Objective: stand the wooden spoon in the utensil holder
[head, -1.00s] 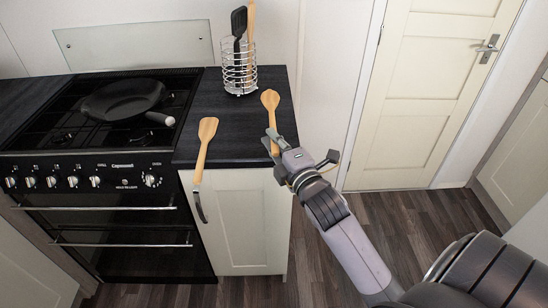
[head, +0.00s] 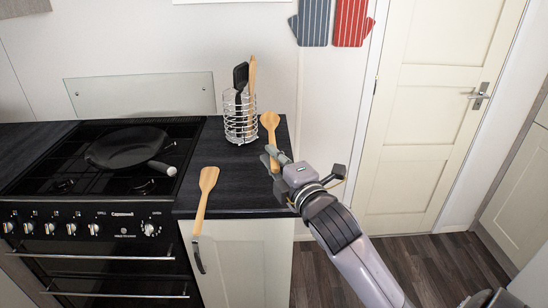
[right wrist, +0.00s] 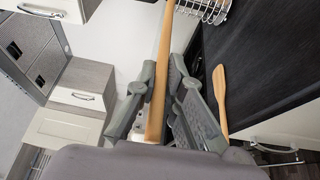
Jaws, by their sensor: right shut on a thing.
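My right gripper (head: 272,160) is shut on the handle of a wooden spoon (head: 270,121). The spoon's broad end points up and away, to the right of the utensil holder and apart from it. In the right wrist view the light wooden handle (right wrist: 158,92) runs between the two fingers (right wrist: 155,100). The utensil holder (head: 230,127) is a round wire basket at the back of the dark counter, with a black utensil (head: 241,76) and a wooden one (head: 252,75) standing in it. My left gripper is not in view.
A second wooden utensil (head: 207,186) lies on the counter (head: 226,170), its handle reaching over the front edge. A black frying pan (head: 125,148) sits on the stove to the left. Oven mitts (head: 312,22) hang on the wall. A cream door (head: 418,120) stands right.

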